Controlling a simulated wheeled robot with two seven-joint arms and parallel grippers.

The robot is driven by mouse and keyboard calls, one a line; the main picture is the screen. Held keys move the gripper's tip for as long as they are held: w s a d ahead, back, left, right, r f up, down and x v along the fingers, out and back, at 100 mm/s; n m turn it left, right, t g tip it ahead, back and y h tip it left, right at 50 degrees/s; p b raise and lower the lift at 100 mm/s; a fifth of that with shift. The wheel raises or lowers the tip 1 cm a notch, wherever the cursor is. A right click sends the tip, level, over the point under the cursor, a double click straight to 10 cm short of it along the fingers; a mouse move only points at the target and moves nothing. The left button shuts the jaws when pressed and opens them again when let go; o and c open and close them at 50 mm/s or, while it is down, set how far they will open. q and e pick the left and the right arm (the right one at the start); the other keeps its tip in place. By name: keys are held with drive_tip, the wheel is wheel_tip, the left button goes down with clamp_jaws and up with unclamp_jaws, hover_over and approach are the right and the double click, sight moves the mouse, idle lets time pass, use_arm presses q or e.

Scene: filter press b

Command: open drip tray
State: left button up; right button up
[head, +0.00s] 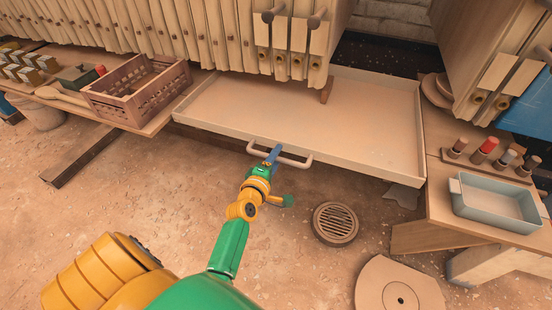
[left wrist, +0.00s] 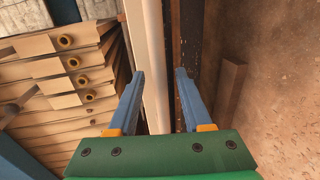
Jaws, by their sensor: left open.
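The drip tray (head: 310,115) is a wide, shallow, cream tray pulled well out from under the filter press, with its floor showing bare. A pale bar handle (head: 296,161) is on its front wall. My left gripper (head: 273,153) is at the left part of this handle, coming from the front. In the left wrist view, its two blue fingers (left wrist: 159,85) stand apart, with a long cream strip (left wrist: 151,50) running between them. I cannot tell whether that strip is the handle or the tray's rim, or whether a finger touches it. My right gripper is not in view.
A slatted crate (head: 138,92) stands on a low bench at the left. At the right, a bench holds a blue-grey basin (head: 495,205) and a rack of several capped bottles (head: 490,160). A floor drain (head: 335,223) and a round disc (head: 398,290) lie in front.

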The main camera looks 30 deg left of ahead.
use_arm(q)
clamp_jaws()
drive_tip(key=shift+f, duration=0.1)
idle(1.2)
